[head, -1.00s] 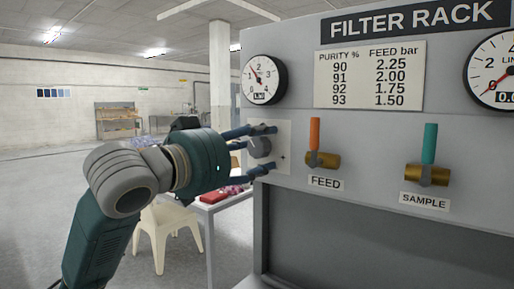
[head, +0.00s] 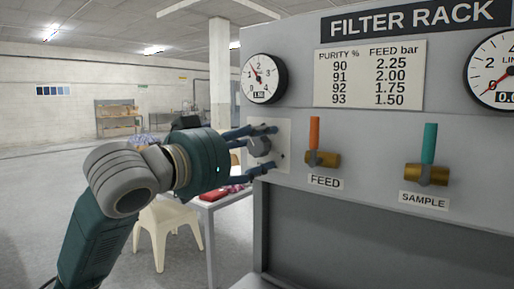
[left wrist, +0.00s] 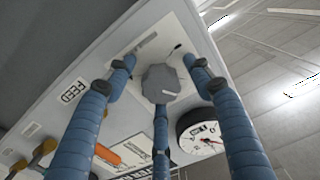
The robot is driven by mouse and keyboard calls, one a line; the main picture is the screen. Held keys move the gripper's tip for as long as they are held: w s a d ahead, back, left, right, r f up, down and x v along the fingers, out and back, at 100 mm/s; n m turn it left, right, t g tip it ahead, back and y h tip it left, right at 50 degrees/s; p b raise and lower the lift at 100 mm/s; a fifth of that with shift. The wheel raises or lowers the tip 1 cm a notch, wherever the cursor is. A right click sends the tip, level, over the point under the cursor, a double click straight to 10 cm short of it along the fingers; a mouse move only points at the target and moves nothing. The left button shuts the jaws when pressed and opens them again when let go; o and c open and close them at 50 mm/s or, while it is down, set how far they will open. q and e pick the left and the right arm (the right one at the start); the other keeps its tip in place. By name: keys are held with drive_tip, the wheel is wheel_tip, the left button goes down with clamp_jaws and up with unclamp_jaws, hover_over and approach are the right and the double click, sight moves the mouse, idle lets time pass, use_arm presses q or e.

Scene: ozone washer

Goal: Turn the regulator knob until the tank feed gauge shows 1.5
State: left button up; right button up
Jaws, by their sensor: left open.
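The regulator knob (head: 260,146) is a grey knob on a light plate at the panel's left edge. In the left wrist view the knob (left wrist: 161,83) shows a pale mark on its face. My left gripper (head: 270,150) is open, its blue fingers spread around the knob; in the left wrist view gaps show between the fingertips and the knob. The round feed gauge (head: 264,79) is above the knob, its red needle pointing up-left between 1 and 2. Its small display seems to read about 1.50, but the digits are tiny. My right gripper is not in view.
A FEED valve with an orange handle (head: 314,132) and a SAMPLE valve with a teal handle (head: 430,146) stick out right of the knob. A chart (head: 369,74) lists 1.50 bar for 93. A white stool (head: 167,225) stands behind my arm.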

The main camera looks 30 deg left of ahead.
use_arm(q)
drive_tip(key=shift+s, duration=0.15)
drive_tip(key=s, duration=0.7)
drive_tip(key=shift+a, duration=0.3)
drive_tip(key=shift+s, duration=0.1)
